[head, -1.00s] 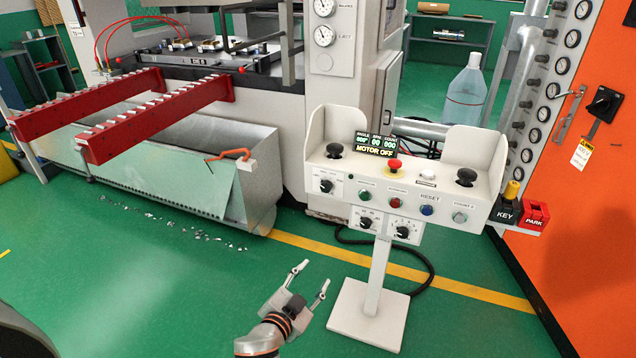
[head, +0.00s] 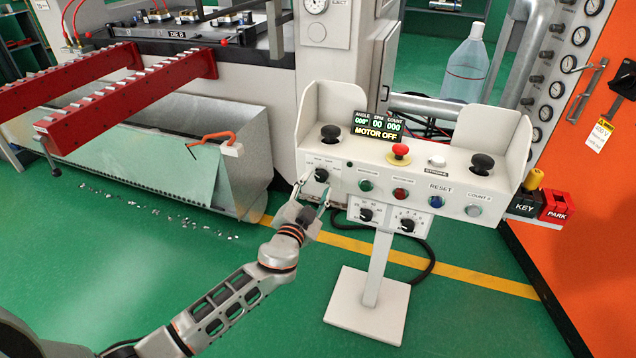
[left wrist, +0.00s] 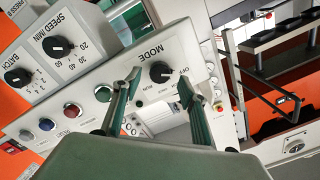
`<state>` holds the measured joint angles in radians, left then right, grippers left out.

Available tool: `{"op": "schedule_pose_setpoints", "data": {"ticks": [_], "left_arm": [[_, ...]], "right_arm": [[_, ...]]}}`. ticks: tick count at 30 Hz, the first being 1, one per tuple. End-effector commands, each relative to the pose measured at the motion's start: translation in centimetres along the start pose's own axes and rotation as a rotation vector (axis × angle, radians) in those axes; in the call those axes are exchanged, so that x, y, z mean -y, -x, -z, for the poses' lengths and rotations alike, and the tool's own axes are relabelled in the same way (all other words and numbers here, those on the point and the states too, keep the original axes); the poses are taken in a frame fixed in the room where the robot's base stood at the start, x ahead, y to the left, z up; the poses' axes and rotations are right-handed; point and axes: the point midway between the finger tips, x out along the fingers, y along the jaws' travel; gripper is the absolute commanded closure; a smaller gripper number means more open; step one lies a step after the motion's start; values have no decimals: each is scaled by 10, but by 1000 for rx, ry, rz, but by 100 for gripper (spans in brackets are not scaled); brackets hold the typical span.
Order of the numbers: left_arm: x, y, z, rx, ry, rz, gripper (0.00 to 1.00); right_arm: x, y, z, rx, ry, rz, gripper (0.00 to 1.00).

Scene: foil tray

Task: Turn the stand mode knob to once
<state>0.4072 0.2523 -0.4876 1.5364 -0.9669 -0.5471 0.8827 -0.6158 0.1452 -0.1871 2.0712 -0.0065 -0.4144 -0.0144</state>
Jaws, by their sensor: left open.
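The mode knob (head: 321,175) is a black round knob at the upper left of the white control stand's front panel (head: 410,182). In the left wrist view the mode knob (left wrist: 160,72) sits beside the word MODE, with small position labels around it. Its pointer direction is too small to tell. My left gripper (head: 315,188) is open in front of it. In the left wrist view the green-padded fingers of my left gripper (left wrist: 161,84) are spread to either side of the knob, with gaps visible; contact cannot be told. My right gripper is not in view.
The speed knob (left wrist: 58,46) and batch knob (left wrist: 18,76) are on a lower box. Green, red and blue buttons (head: 437,202) line the panel, below a display reading MOTOR OFF (head: 378,126) and a red-topped button (head: 400,153). A metal bin (head: 240,175) stands to the left.

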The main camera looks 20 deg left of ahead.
Motion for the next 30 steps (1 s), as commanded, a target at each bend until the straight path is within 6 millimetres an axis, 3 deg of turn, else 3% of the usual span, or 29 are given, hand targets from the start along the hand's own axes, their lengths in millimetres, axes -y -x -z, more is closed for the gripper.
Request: {"op": "schedule_pose_setpoints", "data": {"ticks": [6,16,21,30], "left_arm": [[-1,-18,-1,1,0,-1,58],[0,-21,0,0,1,-1,58],[-1,-21,0,0,1,-1,96],[-1,-21,-1,0,-18,0,96]], "right_arm": [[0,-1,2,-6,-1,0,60],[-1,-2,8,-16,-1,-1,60],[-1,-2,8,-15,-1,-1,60],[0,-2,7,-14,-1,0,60]]}}
